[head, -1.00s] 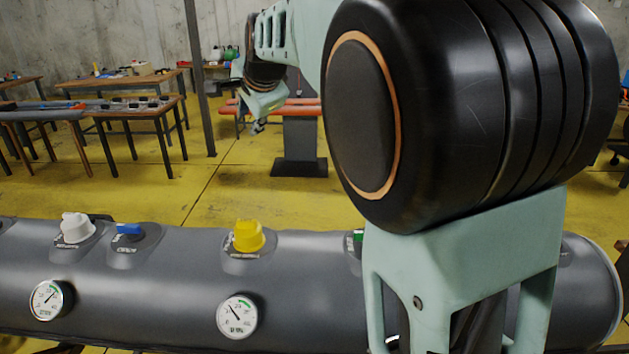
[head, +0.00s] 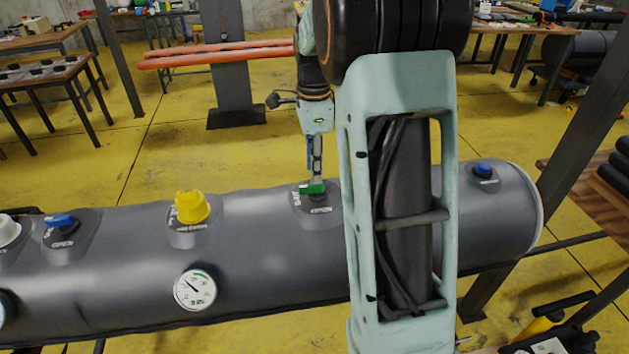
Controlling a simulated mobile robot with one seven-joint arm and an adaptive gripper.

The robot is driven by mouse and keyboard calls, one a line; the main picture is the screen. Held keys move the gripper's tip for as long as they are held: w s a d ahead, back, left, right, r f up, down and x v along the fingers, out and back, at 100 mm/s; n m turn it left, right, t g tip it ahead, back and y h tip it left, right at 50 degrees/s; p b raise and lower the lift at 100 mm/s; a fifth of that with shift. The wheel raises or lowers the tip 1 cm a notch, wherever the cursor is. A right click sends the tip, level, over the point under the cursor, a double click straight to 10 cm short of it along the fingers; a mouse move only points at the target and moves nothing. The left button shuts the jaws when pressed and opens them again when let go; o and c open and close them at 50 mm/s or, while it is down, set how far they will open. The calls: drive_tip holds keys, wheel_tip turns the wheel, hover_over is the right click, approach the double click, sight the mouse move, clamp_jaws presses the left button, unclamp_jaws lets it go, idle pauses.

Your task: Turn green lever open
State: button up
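Contact cannot be made out at this size. The finger gap is too small to see, so whether the gripper is open or shut is unclear. The near arm link hides the tube just right of the lever.
On the tube, a yellow knob (head: 191,207), a blue lever (head: 62,221) and a white knob (head: 8,231) stand to the left; a blue valve (head: 482,170) is at the right end. A gauge (head: 195,290) faces front. A dark post (head: 575,150) stands at right.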

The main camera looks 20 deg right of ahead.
sight(311, 189)
wheel_tip(311, 189, down, 5)
idle(0.3)
clamp_jaws()
